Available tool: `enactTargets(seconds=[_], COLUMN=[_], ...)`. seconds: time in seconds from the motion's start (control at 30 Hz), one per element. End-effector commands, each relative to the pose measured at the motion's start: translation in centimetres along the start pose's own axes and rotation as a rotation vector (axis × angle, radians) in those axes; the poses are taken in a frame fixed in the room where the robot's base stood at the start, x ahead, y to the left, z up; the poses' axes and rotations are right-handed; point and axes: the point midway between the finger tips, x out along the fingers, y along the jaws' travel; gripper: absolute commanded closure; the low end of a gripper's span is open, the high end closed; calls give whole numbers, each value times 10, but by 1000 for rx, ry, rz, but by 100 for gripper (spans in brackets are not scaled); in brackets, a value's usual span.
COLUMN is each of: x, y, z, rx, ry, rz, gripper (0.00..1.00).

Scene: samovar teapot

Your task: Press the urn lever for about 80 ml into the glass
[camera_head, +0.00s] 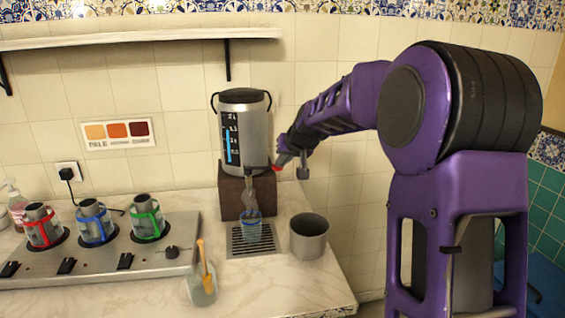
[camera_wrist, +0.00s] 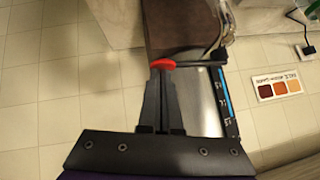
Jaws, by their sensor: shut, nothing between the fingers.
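The silver urn (camera_head: 257,140) stands on a brown block (camera_head: 232,198), with a blue level strip on its front. Its lever has a red tip (camera_head: 276,168) on the right side; the red tip also shows in the wrist view (camera_wrist: 163,64). My gripper (camera_head: 279,163) is shut and empty. Its fingertips (camera_wrist: 160,70) are at the red tip, seemingly touching it; whether the lever is pressed, I cannot tell. The glass (camera_head: 251,229), with blue on it, stands under the tap on the drip tray (camera_head: 262,251). Its liquid level is too small to read.
A grey open pot (camera_head: 310,240) stands right of the drip tray, near the counter's right edge. At left, a burner plate (camera_head: 95,268) holds red, blue and green-handled pots. A shelf (camera_head: 140,37) hangs above.

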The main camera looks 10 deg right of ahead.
Motion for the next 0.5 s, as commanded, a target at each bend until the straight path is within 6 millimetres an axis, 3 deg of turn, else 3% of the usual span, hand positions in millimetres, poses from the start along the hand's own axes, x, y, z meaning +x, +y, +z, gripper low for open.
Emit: enactTargets(seconds=[0.27, 0.5], x=[-2, -27], y=[-1, -11], z=[-2, -28], rx=[0, -2], ry=[0, 1], rz=[0, 0], gripper=[100, 100])
